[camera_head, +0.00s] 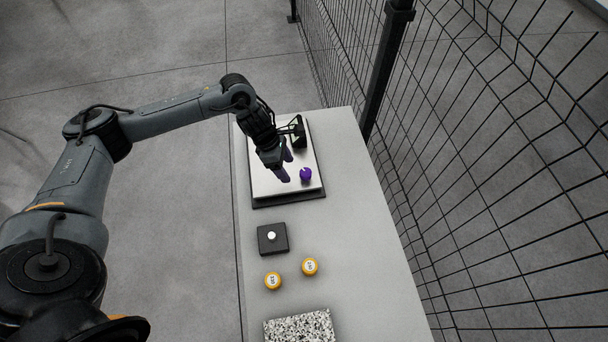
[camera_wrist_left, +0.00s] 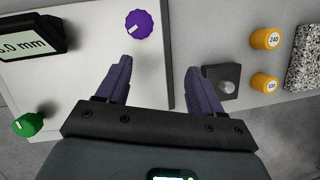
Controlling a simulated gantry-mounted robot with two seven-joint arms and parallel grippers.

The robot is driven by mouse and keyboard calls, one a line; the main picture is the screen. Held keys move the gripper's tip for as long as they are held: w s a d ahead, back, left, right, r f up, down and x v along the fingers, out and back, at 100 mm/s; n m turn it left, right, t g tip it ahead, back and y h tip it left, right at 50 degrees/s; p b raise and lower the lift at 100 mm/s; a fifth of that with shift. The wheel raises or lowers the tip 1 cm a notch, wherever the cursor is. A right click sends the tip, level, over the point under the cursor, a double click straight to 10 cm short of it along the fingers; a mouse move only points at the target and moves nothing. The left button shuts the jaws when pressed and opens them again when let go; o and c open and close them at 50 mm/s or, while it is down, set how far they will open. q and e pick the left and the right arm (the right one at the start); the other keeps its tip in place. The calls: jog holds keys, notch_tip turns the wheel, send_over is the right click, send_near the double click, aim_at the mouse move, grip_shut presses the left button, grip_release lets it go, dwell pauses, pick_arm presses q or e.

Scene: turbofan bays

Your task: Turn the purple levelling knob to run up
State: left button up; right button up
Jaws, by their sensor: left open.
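The purple levelling knob (camera_head: 305,174) stands on the near right part of a pale plate (camera_head: 262,181) on the bench. In the left wrist view the purple knob (camera_wrist_left: 138,24) shows a white mark on its top, beyond and between the fingertips. My left gripper (camera_head: 286,167) is over the plate, just left of the knob and apart from it. In the left wrist view its two purple-grey fingers (camera_wrist_left: 158,72) are spread with nothing between them. My right gripper is in neither view.
A display reading "5.0 mm" (camera_wrist_left: 30,38), its first character partly cut off, and a green knob (camera_wrist_left: 28,124) are near the plate. A black block with a silver button (camera_head: 272,237), two yellow caps (camera_head: 310,266) and a speckled slab (camera_head: 300,327) lie nearer. A mesh fence (camera_head: 470,150) runs along the right.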

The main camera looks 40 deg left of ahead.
aim_at(305, 172)
pick_arm(q)
jog(key=shift+t, duration=0.6)
jog(key=w+f, duration=0.1)
jog(key=f, duration=0.1)
jog(key=w+d+f, duration=0.1)
jog(key=w+f, duration=0.1)
jog(key=w+d+f+p, duration=0.1)
jog(key=w+f, duration=0.1)
jog(key=f, duration=0.1)
jog(key=shift+w+d, duration=0.2)
jog(key=shift+d, duration=0.05)
jog(key=shift+c, duration=0.2)
jog(key=shift+r, duration=0.1)
jog(key=c, duration=1)
